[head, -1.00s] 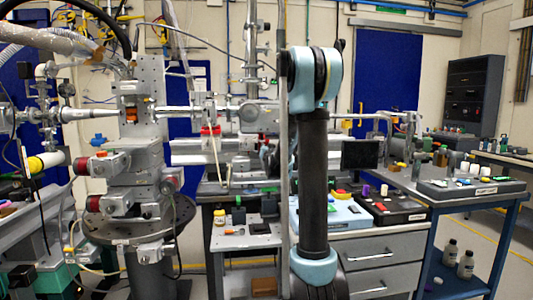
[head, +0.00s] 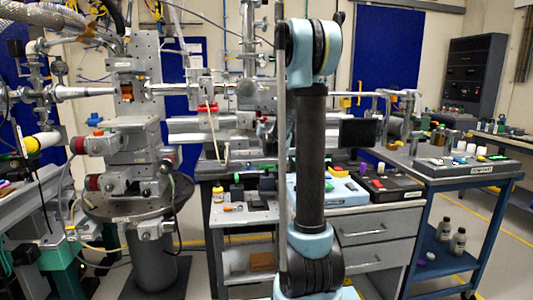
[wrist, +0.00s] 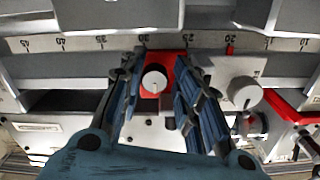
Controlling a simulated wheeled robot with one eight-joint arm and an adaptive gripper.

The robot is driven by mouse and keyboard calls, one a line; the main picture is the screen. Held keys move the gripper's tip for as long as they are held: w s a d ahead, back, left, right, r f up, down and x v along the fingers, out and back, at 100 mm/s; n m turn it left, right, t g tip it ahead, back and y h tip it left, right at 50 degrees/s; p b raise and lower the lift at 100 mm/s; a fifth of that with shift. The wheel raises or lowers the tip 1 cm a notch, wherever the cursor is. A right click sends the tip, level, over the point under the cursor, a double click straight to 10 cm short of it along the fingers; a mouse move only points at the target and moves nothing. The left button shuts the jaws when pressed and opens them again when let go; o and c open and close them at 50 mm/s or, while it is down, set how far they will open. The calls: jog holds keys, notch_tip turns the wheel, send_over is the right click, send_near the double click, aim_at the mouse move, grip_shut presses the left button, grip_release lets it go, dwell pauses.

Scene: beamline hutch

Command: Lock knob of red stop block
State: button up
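The red stop block (wrist: 165,68) sits at the rail in the upper middle of the wrist view. Its round pale-faced knob (wrist: 154,82) has a dark pointer line. My gripper (wrist: 158,66) is open, with one blue-and-black finger on each side of the knob. I see space between the fingers and the knob, and nothing is held. How far the fingertips are from the block in depth I cannot tell. In the head view my arm stands upright in the middle, and my gripper and the block's knob cannot be made out.
A grey block with a similar knob (wrist: 243,92) is close right of my right finger. A red bar (wrist: 290,103) lies farther right. A numbered scale (wrist: 85,43) runs behind. In the head view, a drawer bench (head: 375,225) and blue cart (head: 440,255) stand right.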

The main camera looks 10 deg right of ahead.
jog(key=shift+n, duration=1.1)
jog(key=s, duration=1.7)
jog(key=s+a+f+n+g+y, duration=0.1)
jog(key=s+f+g, duration=0.4)
jog(key=s+f, duration=0.5)
jog(key=shift+s+a+g, duration=0.3)
jog(key=shift+s+a, duration=0.15)
jog(key=shift+s, duration=0.2)
jog(key=s+d+f+g, duration=0.1)
jog(key=s+f+g, duration=0.2)
jog(key=s, duration=0.6)
jog(key=s+f+g, duration=0.3)
jog(key=s+f, duration=0.4)
jog(key=s, duration=0.3)
jog(key=s+d+f+g+h, duration=0.1)
jog(key=s+f+g, duration=0.3)
jog(key=s, duration=0.5)
jog(key=shift+s+d+f, duration=0.25)
jog(key=shift+d+f, duration=0.05)
jog(key=shift+f, duration=0.15)
